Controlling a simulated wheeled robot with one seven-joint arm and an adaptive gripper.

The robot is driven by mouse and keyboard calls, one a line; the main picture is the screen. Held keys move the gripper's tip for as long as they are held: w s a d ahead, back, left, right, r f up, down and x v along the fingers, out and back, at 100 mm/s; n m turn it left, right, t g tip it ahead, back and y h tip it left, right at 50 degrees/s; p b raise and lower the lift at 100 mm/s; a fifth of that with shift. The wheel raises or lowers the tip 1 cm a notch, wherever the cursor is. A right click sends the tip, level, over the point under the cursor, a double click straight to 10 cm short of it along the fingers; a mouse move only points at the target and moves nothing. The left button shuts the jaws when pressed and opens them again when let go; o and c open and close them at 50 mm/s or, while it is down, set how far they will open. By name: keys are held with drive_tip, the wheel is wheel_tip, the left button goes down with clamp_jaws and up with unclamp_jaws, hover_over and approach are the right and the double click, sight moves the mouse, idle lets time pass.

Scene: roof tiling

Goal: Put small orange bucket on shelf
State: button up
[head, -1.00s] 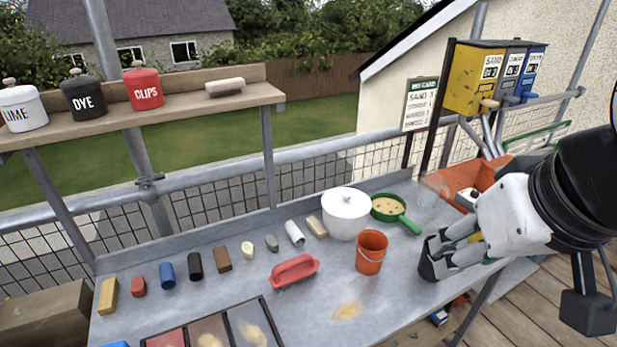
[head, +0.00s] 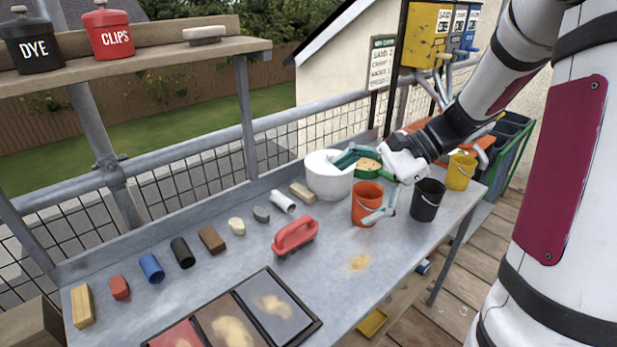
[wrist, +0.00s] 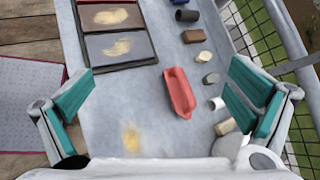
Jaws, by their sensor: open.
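The small orange bucket (head: 361,197) stands upright on the grey worktable, in front of the white pot, with its wire handle down. My gripper (head: 364,187) is open and empty beside and above the bucket. One teal-padded finger crosses in front of the bucket and the other is over the white pot; I cannot tell whether either touches. In the wrist view my gripper (wrist: 163,96) has its fingers wide apart and the bucket does not show. The wooden shelf (head: 150,62) at upper left holds a black DYE jar, a red CLIPS jar and a light block.
A black bucket (head: 427,200) and a yellow bucket (head: 461,171) stand right of the orange one. The white pot (head: 328,176) and green pan (head: 367,168) are behind. A red float (head: 295,236) lies left. The shelf's front has free room between jar and block.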

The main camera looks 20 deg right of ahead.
drive_tip(key=w+d+f+m+t+y+b, duration=0.25)
drive_tip(key=w+d+f+m+t, duration=0.35)
drive_tip(key=d+f, duration=0.4)
drive_tip(key=m+t+h+b, duration=0.35)
drive_tip(key=m+t, duration=0.25)
drive_tip(key=m, duration=0.2)
approach(355, 188)
drive_tip(key=x, duration=0.6)
drive_tip(key=shift+w, duration=0.15)
drive_tip(key=c, duration=1.6)
